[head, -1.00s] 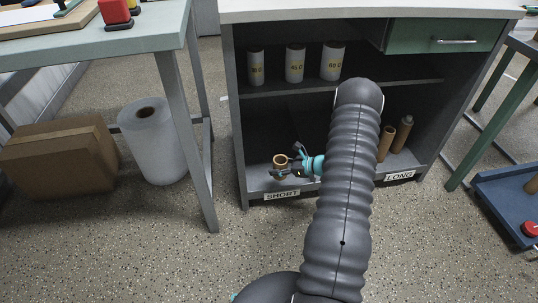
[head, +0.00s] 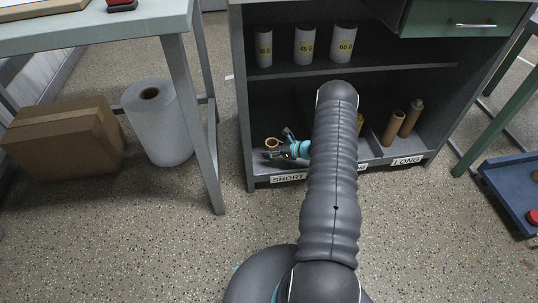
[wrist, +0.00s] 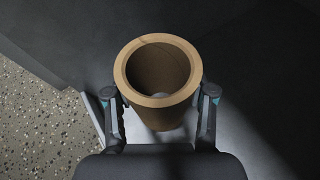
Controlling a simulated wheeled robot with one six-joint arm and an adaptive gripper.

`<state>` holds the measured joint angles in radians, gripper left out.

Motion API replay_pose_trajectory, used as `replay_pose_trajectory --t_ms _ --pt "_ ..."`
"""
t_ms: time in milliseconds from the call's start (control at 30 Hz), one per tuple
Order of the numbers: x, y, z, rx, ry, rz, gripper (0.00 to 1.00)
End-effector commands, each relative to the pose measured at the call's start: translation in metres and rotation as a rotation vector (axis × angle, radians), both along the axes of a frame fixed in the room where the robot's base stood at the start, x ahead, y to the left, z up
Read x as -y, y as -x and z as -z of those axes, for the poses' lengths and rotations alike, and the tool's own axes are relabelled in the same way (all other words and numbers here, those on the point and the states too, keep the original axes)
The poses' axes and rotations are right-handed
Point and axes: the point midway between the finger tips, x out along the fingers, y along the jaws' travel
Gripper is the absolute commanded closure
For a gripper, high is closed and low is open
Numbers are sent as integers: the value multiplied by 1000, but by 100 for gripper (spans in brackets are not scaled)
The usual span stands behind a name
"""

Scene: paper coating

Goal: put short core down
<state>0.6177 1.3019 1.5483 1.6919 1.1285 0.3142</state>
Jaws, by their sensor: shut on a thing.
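The short core is a brown cardboard tube with a thick wall. In the wrist view the short core (wrist: 134,60) stands roughly upright, its open top towards the camera. My gripper (wrist: 159,95) is shut on it, one finger on each side. In the head view the short core (head: 271,142) shows small at the left of the lower shelf, in my gripper (head: 275,152), above and behind the SHORT label (head: 288,179). I cannot tell whether its lower end touches the shelf floor.
Longer cores (head: 393,128) stand behind the LONG label (head: 407,160). My arm hides much of the middle compartment. The cabinet's left wall (head: 242,110) is close to my gripper. A table leg (head: 191,120) stands farther left.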

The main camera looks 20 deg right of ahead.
Motion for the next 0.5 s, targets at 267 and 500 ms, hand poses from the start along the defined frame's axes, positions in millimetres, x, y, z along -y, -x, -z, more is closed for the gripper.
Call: replay_pose_trajectory --t_ms 267,500 --pt "-3 -3 19 -1 -1 0 80" --pt "-3 -3 42 1 0 1 80"
